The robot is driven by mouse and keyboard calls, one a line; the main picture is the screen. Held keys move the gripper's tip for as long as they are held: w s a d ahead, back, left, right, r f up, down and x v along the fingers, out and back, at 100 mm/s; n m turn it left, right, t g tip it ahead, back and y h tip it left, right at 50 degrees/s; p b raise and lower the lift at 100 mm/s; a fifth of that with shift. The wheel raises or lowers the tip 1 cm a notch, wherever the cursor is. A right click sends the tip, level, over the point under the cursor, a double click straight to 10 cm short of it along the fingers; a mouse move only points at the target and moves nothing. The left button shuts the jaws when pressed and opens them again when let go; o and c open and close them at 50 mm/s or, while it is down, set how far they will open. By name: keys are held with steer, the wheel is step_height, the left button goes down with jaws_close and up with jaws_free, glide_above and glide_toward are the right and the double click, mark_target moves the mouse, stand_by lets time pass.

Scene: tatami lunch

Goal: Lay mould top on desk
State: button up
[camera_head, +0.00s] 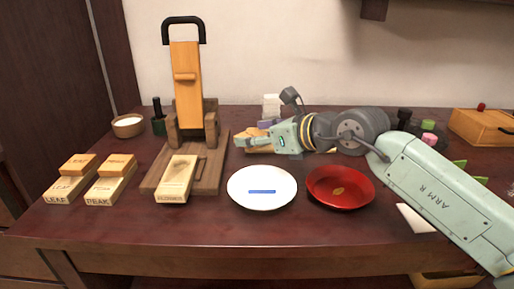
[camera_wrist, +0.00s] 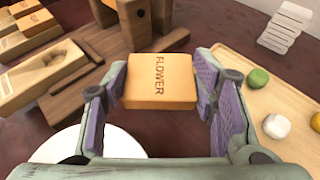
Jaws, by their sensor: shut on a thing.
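The mould top is an orange wooden block (camera_wrist: 160,92) marked FLOWER. In the wrist view it sits between the purple pads of my gripper (camera_wrist: 162,84), which is shut on it. In the head view my gripper (camera_head: 240,141) is over the back middle of the dark red desk (camera_head: 320,224), behind the white plate; the held block is mostly hidden there. The pale mould base (camera_head: 176,180) marked FLOWER lies uncovered on the wooden press board, and its hollow shows in the wrist view (camera_wrist: 45,70). I cannot tell whether the held block touches the desk.
A wooden press (camera_head: 187,85) stands left of my gripper. A white plate (camera_head: 262,202) with a blue strip and a red dish (camera_head: 340,190) are in front. LEAF (camera_head: 72,190) and PEAK (camera_head: 111,191) moulds stand left. A tray (camera_wrist: 262,76) with coloured balls is close by.

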mark_target(257, 148)
steer(key=shift+f, duration=1.6)
steer(key=shift+f+b, duration=0.35)
steer(key=shift+b, duration=0.25)
steer(key=shift+f+b, duration=0.25)
steer(key=shift+b, duration=0.15)
steer(key=o, duration=1.1)
steer(key=shift+c, duration=0.2)
